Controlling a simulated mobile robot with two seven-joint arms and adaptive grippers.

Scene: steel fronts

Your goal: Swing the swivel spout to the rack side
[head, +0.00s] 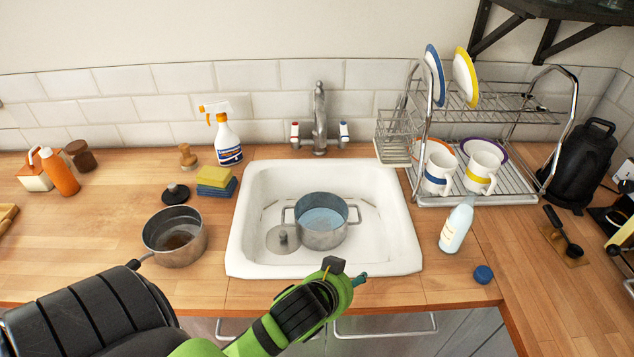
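The steel swivel spout (320,110) rises from the tap behind the white sink (258,200). It is seen nearly end-on and points forward over the sink, roughly midway between the red-marked handle (295,135) and the blue-marked handle (343,134). The dish rack (520,198) stands to the right of the tap. My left gripper (347,273) is at the sink's front edge in the picture, well apart from the spout. Its fingers are seen at a steep angle, so I cannot tell whether they are open. My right gripper is not in view.
A two-handled pot (321,236) with water sits in the sink beside a lid or plug (282,239). A saucepan (175,240), sponges (215,180) and spray bottle (227,140) stand left. A milk bottle (457,225) and blue cap (483,274) are right.

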